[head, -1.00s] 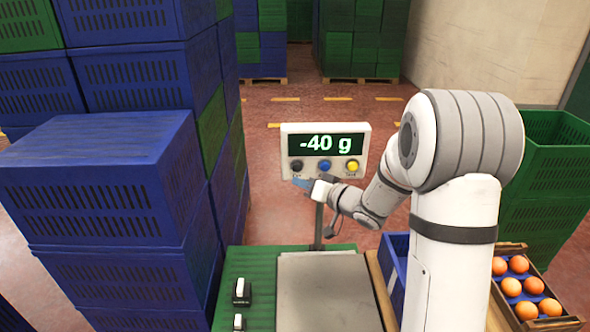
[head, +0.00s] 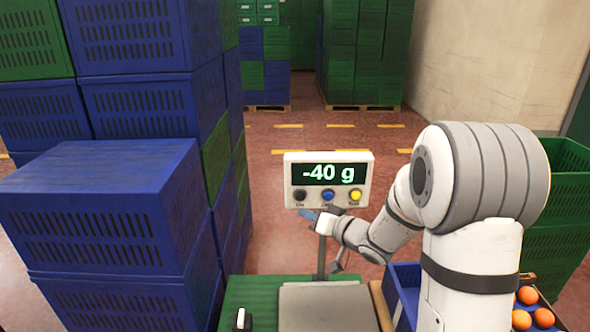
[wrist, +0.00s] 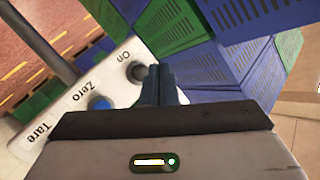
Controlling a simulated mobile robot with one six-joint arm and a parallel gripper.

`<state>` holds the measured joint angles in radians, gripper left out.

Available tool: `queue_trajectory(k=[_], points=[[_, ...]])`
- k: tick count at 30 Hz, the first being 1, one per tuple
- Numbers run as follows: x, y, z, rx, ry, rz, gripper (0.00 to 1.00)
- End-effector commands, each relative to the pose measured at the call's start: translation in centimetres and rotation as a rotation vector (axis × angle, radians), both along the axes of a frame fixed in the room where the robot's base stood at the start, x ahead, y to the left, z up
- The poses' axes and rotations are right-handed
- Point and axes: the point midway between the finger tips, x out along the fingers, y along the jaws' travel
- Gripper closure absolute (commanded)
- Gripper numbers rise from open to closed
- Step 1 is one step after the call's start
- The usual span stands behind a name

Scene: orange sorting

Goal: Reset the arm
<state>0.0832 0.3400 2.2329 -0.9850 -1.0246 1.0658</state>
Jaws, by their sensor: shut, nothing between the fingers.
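My gripper (head: 309,215) is at the scale's display panel (head: 329,180), just below its button row at the left. The display reads -40 g. In the wrist view my gripper (wrist: 160,72) is shut and empty, its fingertips close to the panel (wrist: 75,125) beside the black On button (wrist: 136,72). The blue Zero button (wrist: 98,103) is farther left. I cannot tell whether the fingers touch the panel. The scale's grey plate (head: 328,308) is bare where it shows.
Stacked blue crates (head: 105,205) stand close on the left. A blue crate (head: 404,280) and oranges (head: 527,295) lie at the right, partly behind my arm. Green crates (head: 560,190) stand at the far right. Red floor (head: 285,240) is open behind the scale.

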Motion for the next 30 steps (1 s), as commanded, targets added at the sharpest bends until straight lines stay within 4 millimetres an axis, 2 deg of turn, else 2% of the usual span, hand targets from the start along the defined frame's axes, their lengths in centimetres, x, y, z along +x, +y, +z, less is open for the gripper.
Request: queue_trajectory(k=[1,5,8,11,16,20,24,27,30], points=[[0.1,-0.7,1.0,-0.047,-0.008,-0.043,1.0],[-0.3,-3.9,2.8,-0.233,0.007,-0.208,1.0],[-1.8,-6.8,4.0,-0.384,0.061,-0.333,1.0],[-4.4,-9.4,4.9,-0.516,0.149,-0.426,1.0],[-11.0,-12.3,5.6,-0.689,0.361,-0.499,1.0],[-17.4,-12.9,5.8,-0.773,0.549,-0.467,1.0],[-24.0,-12.0,5.8,-0.813,0.728,-0.365,1.0],[-27.5,-11.1,5.9,-0.819,0.813,-0.286,1.0],[-29.6,-10.4,5.9,-0.822,0.862,-0.228,1.0]])
